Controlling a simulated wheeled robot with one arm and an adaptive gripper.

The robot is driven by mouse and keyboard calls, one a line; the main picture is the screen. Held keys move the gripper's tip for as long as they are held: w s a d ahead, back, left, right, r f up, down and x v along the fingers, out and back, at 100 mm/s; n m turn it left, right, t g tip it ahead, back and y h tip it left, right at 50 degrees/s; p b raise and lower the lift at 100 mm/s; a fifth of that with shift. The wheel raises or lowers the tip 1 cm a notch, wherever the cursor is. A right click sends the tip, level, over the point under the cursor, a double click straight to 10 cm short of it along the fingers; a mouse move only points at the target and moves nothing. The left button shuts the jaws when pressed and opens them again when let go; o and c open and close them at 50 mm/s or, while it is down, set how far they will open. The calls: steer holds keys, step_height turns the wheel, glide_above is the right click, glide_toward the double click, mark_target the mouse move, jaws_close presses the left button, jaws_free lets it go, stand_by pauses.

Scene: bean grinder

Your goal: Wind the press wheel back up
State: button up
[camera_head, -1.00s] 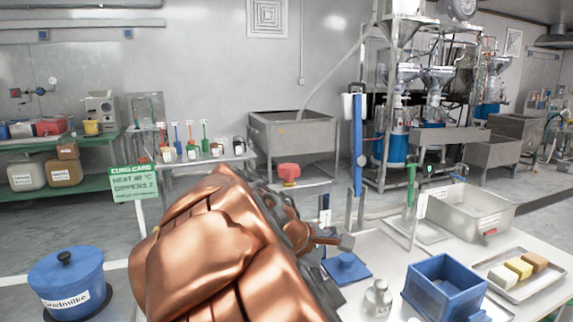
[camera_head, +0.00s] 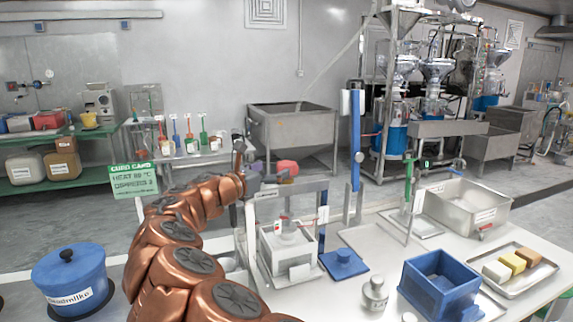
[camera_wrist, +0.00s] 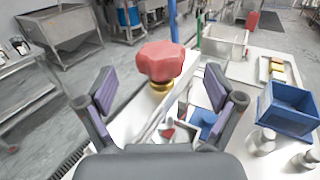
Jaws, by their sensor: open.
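The red lobed press wheel (camera_head: 287,168) sits on top of the white press frame (camera_head: 323,215). In the wrist view the wheel (camera_wrist: 162,60) stands on a short brass collar, ahead of and between my fingers. My gripper (camera_head: 268,180) is at the wheel's left side, with its fingers pointing toward it. In the wrist view my gripper (camera_wrist: 160,88) is open, with one finger to either side and clear space between each finger and the wheel. Under the press frame stands a white box (camera_head: 288,250), with the press parts above it partly hidden.
A blue lid-like plate (camera_head: 343,263) lies right of the press. A blue box (camera_head: 440,285), a metal weight (camera_head: 375,293) and a tray of blocks (camera_head: 514,270) are on the white table. A blue post (camera_head: 356,140) rises behind. A blue pot (camera_head: 68,282) stands at left.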

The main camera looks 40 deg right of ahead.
mark_target(287, 163)
steer(key=shift+p+x, duration=0.3)
steer(key=shift+x, duration=2.95)
steer(key=shift+s, duration=0.1)
steer(key=c, duration=1.1)
